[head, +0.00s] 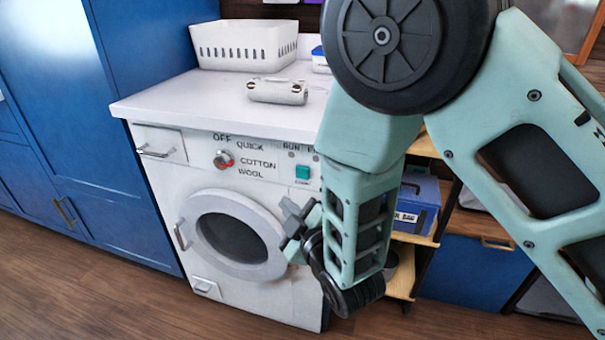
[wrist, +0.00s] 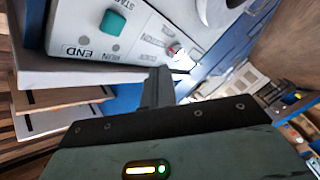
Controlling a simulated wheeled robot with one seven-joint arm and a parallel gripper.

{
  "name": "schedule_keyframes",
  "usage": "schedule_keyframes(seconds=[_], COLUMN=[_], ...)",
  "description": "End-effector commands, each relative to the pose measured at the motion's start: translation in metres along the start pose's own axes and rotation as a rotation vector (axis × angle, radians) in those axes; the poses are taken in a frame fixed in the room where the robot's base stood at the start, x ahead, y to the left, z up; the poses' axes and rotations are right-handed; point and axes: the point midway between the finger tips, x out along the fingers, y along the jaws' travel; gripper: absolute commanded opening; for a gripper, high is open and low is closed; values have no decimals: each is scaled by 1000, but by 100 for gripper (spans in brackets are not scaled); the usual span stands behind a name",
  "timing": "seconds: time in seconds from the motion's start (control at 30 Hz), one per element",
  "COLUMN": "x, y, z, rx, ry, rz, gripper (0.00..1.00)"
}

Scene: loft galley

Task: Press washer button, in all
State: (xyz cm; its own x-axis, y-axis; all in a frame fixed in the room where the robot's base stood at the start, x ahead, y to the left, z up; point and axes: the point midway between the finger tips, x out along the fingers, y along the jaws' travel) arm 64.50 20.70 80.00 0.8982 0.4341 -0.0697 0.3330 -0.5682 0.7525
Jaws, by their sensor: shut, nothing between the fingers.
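The white washer (head: 160,192) stands under a white counter, with its round door (head: 235,238) shut. Its panel has a teal button (head: 302,172) at the right and a round red-and-white dial (head: 223,160) among the words OFF, QUICK, COTTON and WOOL. In the wrist view the teal button (wrist: 112,22) is at the upper left, near the word START, and the dial (wrist: 178,52) is right of it. My gripper (head: 290,228) is shut and empty, in front of the washer's lower right, below the button and apart from it in the picture. Its fingers also show in the wrist view (wrist: 158,85).
A white basket (head: 245,45) and a pale rolled bundle (head: 277,92) are on the counter (head: 180,98). Blue cabinets (head: 125,130) stand at the left. A wooden shelf with a blue box (head: 415,205) is right of the washer. The wooden floor (head: 90,290) is clear at front left.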

Motion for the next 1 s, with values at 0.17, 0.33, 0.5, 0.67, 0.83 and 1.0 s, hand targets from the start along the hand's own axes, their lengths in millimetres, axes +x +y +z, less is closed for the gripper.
schedule_keyframes(seconds=[0.17,0.33,0.5,0.67,0.83,1.0], x=[16,32,46,53,56,56], y=[13,25,34,39,40,41], z=[12,24,35,39,41,41], rx=[0,-1,1,1,0,0], ry=[-3,-3,-3,-1,-2,-2], rz=[3,1,2,1,-1,-1], gripper=[0,0,0,0,0,0])
